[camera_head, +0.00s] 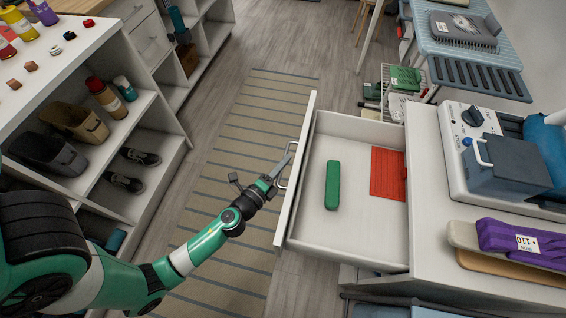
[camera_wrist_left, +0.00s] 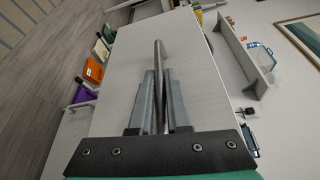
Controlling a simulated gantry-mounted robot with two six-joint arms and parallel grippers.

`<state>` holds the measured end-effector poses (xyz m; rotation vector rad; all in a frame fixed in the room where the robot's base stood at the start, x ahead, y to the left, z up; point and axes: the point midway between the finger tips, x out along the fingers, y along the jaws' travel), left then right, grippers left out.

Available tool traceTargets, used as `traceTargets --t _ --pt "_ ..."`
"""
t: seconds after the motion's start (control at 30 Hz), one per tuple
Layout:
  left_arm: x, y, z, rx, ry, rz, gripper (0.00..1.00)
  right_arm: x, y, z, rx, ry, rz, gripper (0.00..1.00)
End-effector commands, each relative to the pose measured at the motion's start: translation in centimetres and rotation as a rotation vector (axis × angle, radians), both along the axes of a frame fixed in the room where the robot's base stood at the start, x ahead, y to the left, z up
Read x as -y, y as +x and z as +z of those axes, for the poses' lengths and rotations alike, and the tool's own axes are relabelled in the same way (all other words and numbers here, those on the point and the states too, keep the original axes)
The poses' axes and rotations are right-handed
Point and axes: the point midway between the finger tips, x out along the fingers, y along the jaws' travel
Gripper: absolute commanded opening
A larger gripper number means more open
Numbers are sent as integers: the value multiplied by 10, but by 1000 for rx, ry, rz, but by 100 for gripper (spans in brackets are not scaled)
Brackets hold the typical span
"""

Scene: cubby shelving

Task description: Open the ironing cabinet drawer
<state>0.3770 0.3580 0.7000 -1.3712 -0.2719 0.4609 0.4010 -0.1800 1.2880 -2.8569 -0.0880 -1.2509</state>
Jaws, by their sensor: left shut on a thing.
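The white ironing cabinet drawer (camera_head: 340,240) stands well out from the cabinet (camera_head: 440,240) in the head view. A green case-like item and a red slatted item lie inside it. The drawer's metal bar handle (camera_head: 284,168) is on its front panel. My left gripper (camera_head: 278,174) is at the handle, shut on it. In the left wrist view the two grey fingers (camera_wrist_left: 158,95) close around the handle bar (camera_wrist_left: 160,60), with the pale drawer front behind. My right gripper is not in view.
A steam station iron (camera_head: 490,165) and a purple folded cloth (camera_head: 515,240) are on the cabinet top. Cubby shelving (camera_head: 165,140) with shoes and bottles stands at left. A striped rug (camera_head: 240,150) lies on the open floor between. An ironing board (camera_head: 470,50) is behind.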

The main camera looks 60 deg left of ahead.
Motion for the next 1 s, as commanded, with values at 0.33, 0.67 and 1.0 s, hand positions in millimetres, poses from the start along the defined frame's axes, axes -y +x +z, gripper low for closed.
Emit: traceTargets --t 0.33,0.67,1.0 --pt "0 0 -1 -2 -1 1 45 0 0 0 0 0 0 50" --pt "2 -4 -1 -2 -1 0 45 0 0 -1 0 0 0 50" --pt "37 -66 0 -6 -1 -5 45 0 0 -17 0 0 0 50"
